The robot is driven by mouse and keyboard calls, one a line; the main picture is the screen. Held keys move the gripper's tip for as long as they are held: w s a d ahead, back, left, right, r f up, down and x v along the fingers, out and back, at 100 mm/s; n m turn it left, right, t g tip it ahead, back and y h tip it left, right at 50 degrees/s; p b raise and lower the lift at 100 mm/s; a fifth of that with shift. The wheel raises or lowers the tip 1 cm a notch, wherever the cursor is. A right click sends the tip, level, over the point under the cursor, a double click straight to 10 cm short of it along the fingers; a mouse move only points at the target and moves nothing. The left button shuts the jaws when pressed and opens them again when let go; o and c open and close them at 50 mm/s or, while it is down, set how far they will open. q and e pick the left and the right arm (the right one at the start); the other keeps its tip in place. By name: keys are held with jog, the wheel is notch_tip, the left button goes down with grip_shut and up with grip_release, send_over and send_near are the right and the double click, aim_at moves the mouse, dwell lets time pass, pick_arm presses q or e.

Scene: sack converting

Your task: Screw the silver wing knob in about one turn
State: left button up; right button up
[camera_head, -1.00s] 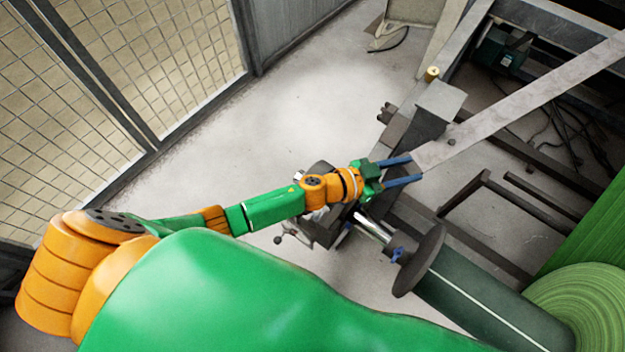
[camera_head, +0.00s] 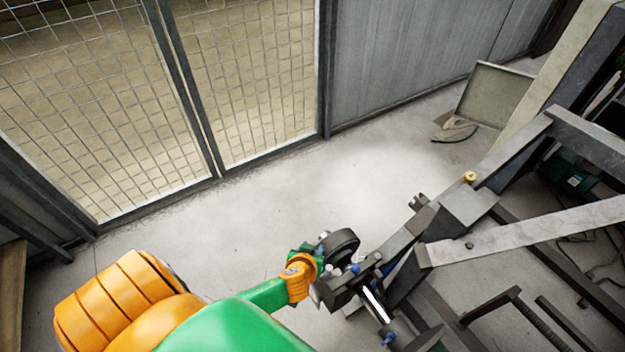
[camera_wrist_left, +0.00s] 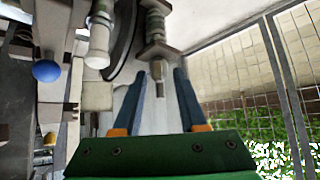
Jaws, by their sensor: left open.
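A grey metal threaded spindle (camera_wrist_left: 156,28) with a wider crosspiece (camera_wrist_left: 158,51) and a narrow tip hangs in the upper middle of the left wrist view. It looks like the wing knob, but I cannot tell for certain. My left gripper (camera_wrist_left: 160,74) is open, with its two blue fingers on either side of the tip. I see no contact between fingers and metal. In the head view my left gripper (camera_head: 321,250) is at the near end of the dark machine bracket (camera_head: 349,287), beside a round black wheel (camera_head: 341,243). The knob is not clear there. My right gripper is out of view.
The machine's steel frame (camera_head: 470,206) and a long pale bar (camera_head: 540,228) fill the right side. A mesh fence (camera_head: 250,80) stands behind open floor (camera_head: 220,225).

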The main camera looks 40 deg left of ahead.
pick_arm(q)
grip_shut()
